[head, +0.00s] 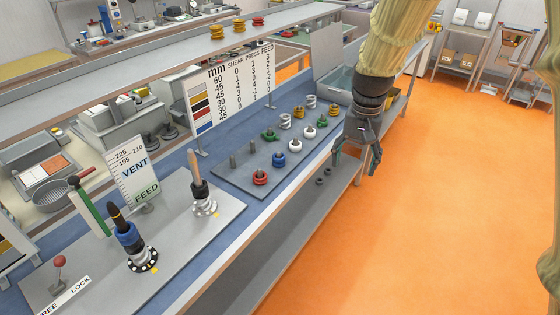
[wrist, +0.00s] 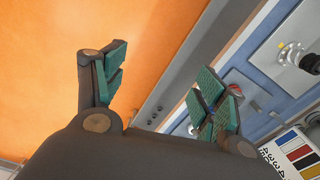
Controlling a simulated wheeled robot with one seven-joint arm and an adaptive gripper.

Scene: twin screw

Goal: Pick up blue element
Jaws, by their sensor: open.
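The blue element (head: 279,159) is a ring on a post of the grey peg board, between the red and white elements of the front row. My gripper (head: 358,160) hangs past the bench's front edge, to the right of the board and apart from the blue element. It is open and empty. In the wrist view its two green-padded fingers (wrist: 160,90) are spread wide.
The peg board (head: 232,177) also bears a red element (head: 260,177), white elements (head: 295,132), a green one (head: 269,135) and yellow ones. At left is a plate with a wooden-handled tool (head: 198,185) and a blue-collared tool (head: 130,238). Orange floor lies right.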

